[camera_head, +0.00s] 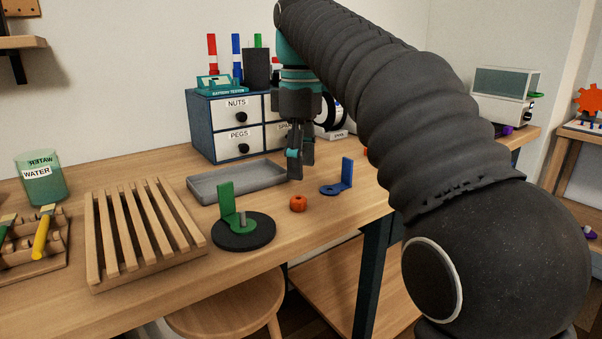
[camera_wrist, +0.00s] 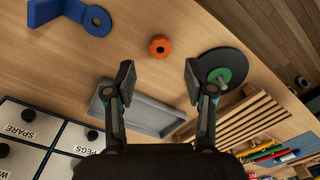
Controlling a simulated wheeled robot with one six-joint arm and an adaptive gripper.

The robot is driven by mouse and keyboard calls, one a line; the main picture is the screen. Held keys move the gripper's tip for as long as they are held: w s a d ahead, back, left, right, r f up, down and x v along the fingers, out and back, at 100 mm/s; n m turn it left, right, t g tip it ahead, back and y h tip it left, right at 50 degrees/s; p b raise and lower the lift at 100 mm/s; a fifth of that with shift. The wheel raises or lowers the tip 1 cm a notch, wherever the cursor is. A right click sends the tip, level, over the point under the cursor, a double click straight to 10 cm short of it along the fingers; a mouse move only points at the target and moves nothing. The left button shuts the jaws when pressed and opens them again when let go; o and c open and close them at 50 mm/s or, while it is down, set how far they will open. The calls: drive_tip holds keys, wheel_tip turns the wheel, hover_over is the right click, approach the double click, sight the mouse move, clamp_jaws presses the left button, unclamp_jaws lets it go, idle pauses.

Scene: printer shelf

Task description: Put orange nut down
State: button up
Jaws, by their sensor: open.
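The orange nut (camera_head: 298,203) lies on the wooden table between the black round base with a green bracket (camera_head: 243,230) and the blue bracket (camera_head: 338,184). In the wrist view the orange nut (camera_wrist: 160,46) lies beyond the fingertips, its hole visible. My gripper (camera_head: 299,168) points down above the table, behind the nut in the head view and apart from it. In the wrist view my gripper (camera_wrist: 158,80) has its fingers spread wide, with nothing between them.
A grey tray (camera_head: 238,182) lies behind the nut, close to my gripper. The labelled drawer unit (camera_head: 236,126) stands at the back. A slatted wooden rack (camera_head: 146,233) is at left. Bare table surrounds the nut.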

drive_tip(key=shift+s+d+r, duration=0.25)
drive_tip(key=shift+d+r, duration=0.1)
drive_tip(key=shift+r, duration=0.3)
drive_tip(key=s+d+f+m, duration=0.1)
drive_tip(key=s+d+m+t, duration=0.1)
drive_tip(key=d, duration=0.1)
drive_tip(key=s+d+f+m, duration=0.1)
drive_tip(key=s, duration=0.1)
drive_tip(key=shift+d+f, duration=0.15)
drive_tip(key=shift+f, duration=0.2)
drive_tip(key=s+d+f+m+t, duration=0.2)
drive_tip(key=s+d+f+m, duration=0.2)
drive_tip(key=s+f, duration=0.4)
drive_tip(key=s+d+f+m+t, duration=0.2)
drive_tip(key=s+d+f+m, duration=0.3)
drive_tip(key=f, duration=0.8)
drive_tip(key=s+m, duration=0.1)
drive_tip(key=s, duration=0.2)
drive_tip(key=shift+s+d+f+m+t, duration=0.2)
drive_tip(key=shift+m+t, duration=0.1)
drive_tip(key=shift+m, duration=0.1)
